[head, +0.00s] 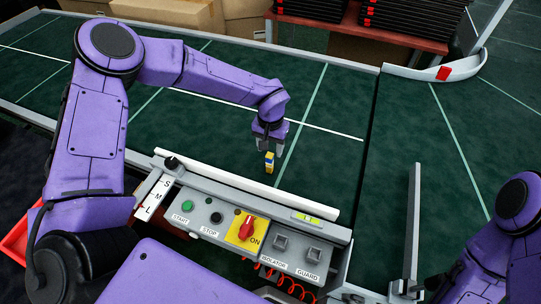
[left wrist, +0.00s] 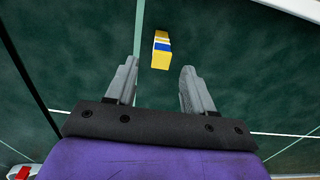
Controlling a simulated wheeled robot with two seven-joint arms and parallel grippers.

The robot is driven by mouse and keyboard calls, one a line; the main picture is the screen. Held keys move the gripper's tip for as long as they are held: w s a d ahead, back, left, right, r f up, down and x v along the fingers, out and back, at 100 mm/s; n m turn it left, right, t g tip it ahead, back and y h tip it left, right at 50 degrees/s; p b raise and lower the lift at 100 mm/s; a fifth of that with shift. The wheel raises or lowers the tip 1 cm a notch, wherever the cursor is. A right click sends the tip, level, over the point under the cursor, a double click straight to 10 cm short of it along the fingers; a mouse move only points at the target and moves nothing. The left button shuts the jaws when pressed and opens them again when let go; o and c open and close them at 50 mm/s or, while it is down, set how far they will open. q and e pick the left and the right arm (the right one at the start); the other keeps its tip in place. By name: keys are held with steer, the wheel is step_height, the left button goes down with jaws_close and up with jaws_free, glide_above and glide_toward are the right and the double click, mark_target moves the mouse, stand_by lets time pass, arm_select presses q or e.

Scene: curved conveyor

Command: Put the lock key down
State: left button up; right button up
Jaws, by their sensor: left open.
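A small yellow block with a blue and a white band (head: 269,162) is on the dark green conveyor belt (head: 225,115), just behind the control panel. I cannot tell for sure that it is the lock key. My left gripper (head: 269,142) points down over the belt close to this block. In the left wrist view the block (left wrist: 161,48) lies just beyond the open fingertips (left wrist: 158,68), apart from them, with nothing between the fingers. My right arm shows at the lower right, but its gripper is not in view.
The control panel (head: 207,230) has START and STOP buttons, a red switch (head: 246,228) on a yellow plate, and grey fittings labelled ISOLATOR and GUARD. A pale rail (head: 245,186) runs behind it. A red piece (head: 444,73) sits on the curved guide. The belt around the block is clear.

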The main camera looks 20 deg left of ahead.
mark_target(270, 155)
arm_select(q)
steer(key=r, duration=0.1)
steer(key=s+r+t, duration=0.1)
steer(key=r, duration=0.1)
steer(key=shift+s+a+r+t, duration=0.15)
steer(key=shift+s+a+t, duration=0.1)
steer(key=shift+t, duration=0.05)
steer(key=f, duration=0.3)
steer(key=f+p, duration=0.1)
steer(key=f, duration=0.2)
steer(key=w+f, duration=0.1)
steer(key=f, duration=0.2)
steer(key=shift+d+f, duration=0.2)
steer(key=shift+d, duration=0.05)
steer(key=shift+w+f, duration=0.15)
steer(key=shift+f, duration=0.15)
jaws_close()
